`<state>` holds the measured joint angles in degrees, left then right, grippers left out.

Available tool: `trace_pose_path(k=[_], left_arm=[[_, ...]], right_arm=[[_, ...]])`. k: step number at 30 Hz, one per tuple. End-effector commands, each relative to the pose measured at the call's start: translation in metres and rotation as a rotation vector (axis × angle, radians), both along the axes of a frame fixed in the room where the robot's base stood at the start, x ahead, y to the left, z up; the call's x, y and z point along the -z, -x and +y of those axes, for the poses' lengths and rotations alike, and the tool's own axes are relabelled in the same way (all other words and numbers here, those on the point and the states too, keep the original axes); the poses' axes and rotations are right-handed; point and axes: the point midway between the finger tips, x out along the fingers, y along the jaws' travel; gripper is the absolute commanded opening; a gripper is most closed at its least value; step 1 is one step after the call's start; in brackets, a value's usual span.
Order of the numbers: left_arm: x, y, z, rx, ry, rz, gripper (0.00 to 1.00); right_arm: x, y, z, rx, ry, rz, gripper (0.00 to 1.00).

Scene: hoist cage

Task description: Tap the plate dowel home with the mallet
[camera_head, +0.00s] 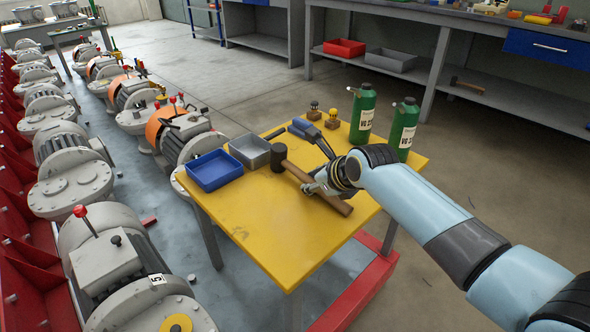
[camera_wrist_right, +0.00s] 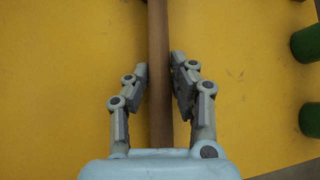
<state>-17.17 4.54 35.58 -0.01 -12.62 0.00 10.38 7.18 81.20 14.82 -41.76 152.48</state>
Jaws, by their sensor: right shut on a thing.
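The mallet (camera_head: 332,200) has a black head and a brown wooden handle. It is over the yellow table (camera_head: 265,225), with its head toward the back left; I cannot tell if it still touches the top. My right gripper (camera_head: 313,187) is shut on the handle, near the middle. In the right wrist view, the handle (camera_wrist_right: 158,30) runs between the two fingers of the gripper (camera_wrist_right: 160,72). I cannot make out the plate dowel. My left gripper is not in view.
A blue bin (camera_head: 214,171) and a grey bin (camera_head: 249,151) stand at the table's left. Two green bottles (camera_head: 362,114) (camera_head: 403,128) stand at the back right, near small brown-based items (camera_head: 332,119). Grey hoist machines (camera_head: 115,265) line the left. The table's front is clear.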

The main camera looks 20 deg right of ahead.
Motion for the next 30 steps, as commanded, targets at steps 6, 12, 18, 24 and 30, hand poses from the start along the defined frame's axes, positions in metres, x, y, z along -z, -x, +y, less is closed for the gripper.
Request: trace_pose_path(k=[6,12,18,24,30], left_arm=[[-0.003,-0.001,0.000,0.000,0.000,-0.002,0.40],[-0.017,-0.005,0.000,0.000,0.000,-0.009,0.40],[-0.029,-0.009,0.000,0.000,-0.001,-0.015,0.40],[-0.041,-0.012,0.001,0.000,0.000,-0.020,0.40],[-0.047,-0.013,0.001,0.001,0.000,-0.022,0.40]], right_arm=[[-0.008,-0.001,0.000,0.000,-0.001,-0.004,0.00],[-0.036,-0.002,0.000,0.001,0.000,-0.008,0.00],[-0.064,0.005,-0.033,0.000,0.007,-0.004,0.00],[-0.091,0.015,-0.077,0.000,0.006,-0.003,0.00],[-0.107,0.021,-0.105,0.000,0.002,-0.003,0.00]])
